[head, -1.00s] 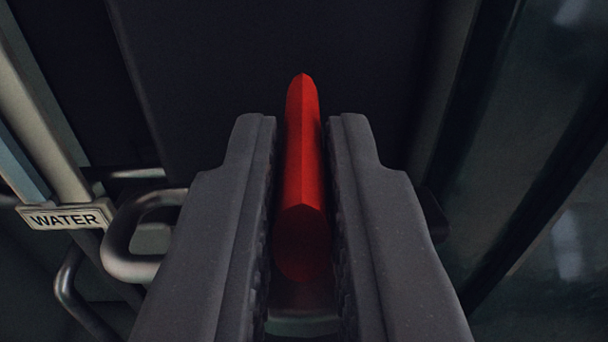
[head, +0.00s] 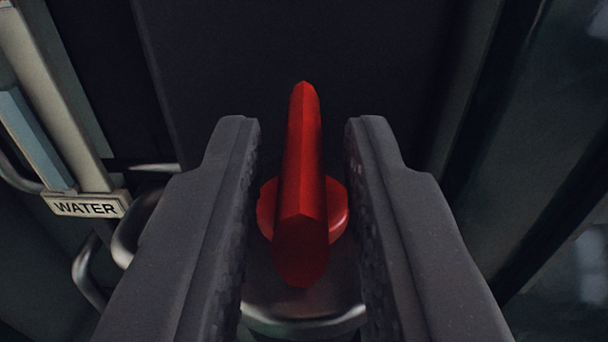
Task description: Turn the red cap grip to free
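The red cap grip (head: 302,190) is a long red bar in the middle of the head view, running lengthwise between my fingers. It stands on a round red base (head: 338,208), which sits on a metal cap (head: 305,315). My gripper (head: 303,130) is open around the bar, with a visible gap on each side. Neither finger appears to touch the bar. The fingers hide the sides of the metal cap.
A "WATER" sign (head: 87,206) is at the left, beside a pale upright pipe (head: 55,100). Curved metal handles or pipes (head: 135,228) lie close to my left finger. A dark panel (head: 300,45) is behind. A glass-like pane (head: 570,170) is at the right.

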